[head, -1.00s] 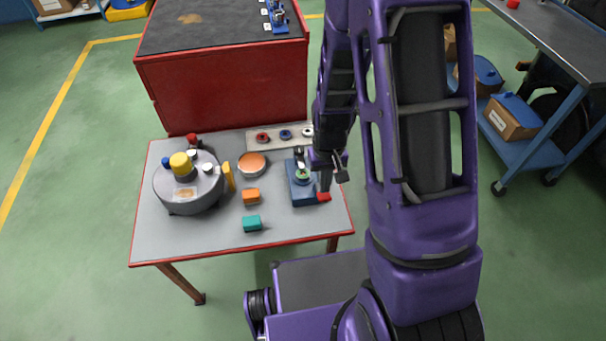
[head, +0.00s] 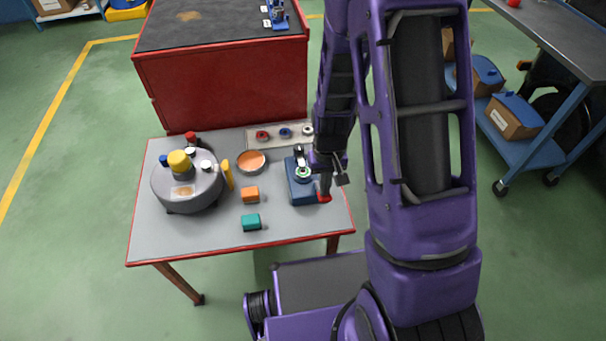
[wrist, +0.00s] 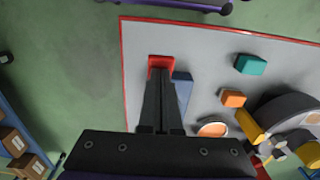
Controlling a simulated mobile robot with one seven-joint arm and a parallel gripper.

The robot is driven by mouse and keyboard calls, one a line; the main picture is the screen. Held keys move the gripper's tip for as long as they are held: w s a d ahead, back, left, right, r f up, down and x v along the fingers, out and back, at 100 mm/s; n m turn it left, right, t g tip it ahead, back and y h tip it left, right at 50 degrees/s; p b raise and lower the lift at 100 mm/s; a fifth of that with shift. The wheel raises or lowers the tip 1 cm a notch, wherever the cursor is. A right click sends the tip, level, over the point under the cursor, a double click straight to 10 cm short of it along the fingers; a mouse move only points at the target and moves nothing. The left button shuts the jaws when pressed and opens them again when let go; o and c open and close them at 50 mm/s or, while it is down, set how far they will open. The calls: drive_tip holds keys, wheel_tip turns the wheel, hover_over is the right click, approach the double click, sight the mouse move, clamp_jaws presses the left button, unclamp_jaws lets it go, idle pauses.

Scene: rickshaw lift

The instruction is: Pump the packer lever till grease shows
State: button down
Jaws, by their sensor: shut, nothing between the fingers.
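The packer is a blue block (head: 299,192) at the right side of the grey table, with a pale green ring (head: 303,173) on top. A red pad (head: 324,198), which looks like the lever's end, sits at its front right corner. My gripper (head: 325,190) points down at this pad, its fingers shut and empty. In the wrist view, the fingers (wrist: 160,80) reach the red pad (wrist: 160,62), with the blue block (wrist: 183,90) beside them. I cannot tell whether they touch the pad. The fingers hide most of the lever, and grease cannot be made out clearly.
A grey drum (head: 187,190) with a yellow cap stands at the table's left. An orange dish (head: 251,161), an orange block (head: 250,194) and a teal block (head: 251,222) lie between. A strip (head: 270,143) with several rings lies behind. A red cabinet (head: 225,90) stands beyond the table.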

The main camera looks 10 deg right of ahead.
drive_tip(key=shift+f, duration=1.15)
wheel_tip(320, 180, up, 9)
drive_tip(key=p, duration=0.6)
drive_tip(key=shift+f, duration=0.2)
